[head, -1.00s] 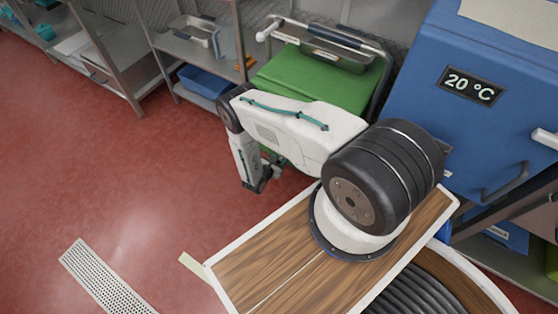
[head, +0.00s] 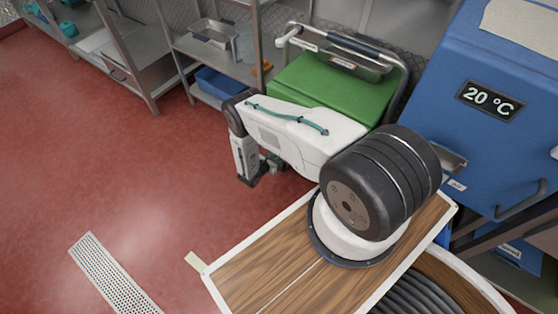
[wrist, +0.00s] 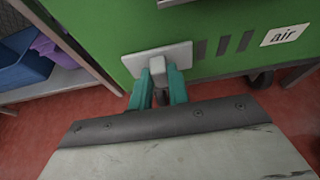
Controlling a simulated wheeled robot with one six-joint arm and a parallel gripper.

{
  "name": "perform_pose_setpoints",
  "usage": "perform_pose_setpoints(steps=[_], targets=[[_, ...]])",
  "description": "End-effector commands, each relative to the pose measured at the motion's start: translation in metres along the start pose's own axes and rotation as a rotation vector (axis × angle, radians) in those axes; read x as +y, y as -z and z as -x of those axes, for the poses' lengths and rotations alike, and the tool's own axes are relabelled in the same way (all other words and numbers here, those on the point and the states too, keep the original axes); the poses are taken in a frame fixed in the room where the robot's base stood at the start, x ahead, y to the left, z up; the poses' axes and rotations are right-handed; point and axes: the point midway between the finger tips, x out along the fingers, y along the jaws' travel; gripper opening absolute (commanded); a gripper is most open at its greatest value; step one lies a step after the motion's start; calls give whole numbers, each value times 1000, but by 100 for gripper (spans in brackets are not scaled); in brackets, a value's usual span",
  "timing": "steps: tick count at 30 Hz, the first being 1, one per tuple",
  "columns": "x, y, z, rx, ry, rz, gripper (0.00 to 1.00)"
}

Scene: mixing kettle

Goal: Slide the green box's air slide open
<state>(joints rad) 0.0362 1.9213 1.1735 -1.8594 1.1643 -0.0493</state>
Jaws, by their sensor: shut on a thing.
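The green box (head: 335,85) stands beyond my arm in the head view, and its front face (wrist: 215,25) fills the top of the wrist view. Its air slide is a pale grey plate (wrist: 140,60) with a small knob (wrist: 158,66). My gripper (wrist: 160,84) has its teal fingers shut on the knob. Several dark vent slots (wrist: 223,45) show uncovered just right of the plate, beside the "air" label (wrist: 285,35). In the head view my gripper (head: 258,172) is low at the box's left side, and the slide is hidden there.
A steel shelf (head: 205,65) with a blue bin (head: 215,84) stands left of the box; the bin also shows in the wrist view (wrist: 20,62). A blue box (head: 450,110) reading 20 °C is at right. Red floor at left is open, with a drain grate (head: 112,275).

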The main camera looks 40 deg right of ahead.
Motion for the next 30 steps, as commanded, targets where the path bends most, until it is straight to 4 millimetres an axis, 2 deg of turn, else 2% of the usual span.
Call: perform_pose_setpoints(steps=[11, 12, 13, 14, 23, 26, 30], targets=[[4, -2, -2, 0, -1, -4, 0], [4, -2, -2, 0, 0, -4, 29], [4, -2, -2, 1, 0, -4, 37], [3, -2, -2, 0, 1, -4, 40], [2, -1, 0, 0, 3, -3, 40], [3, -1, 11, 0, 1, 0, 40], [4, -1, 35, 0, -1, -1, 40]])
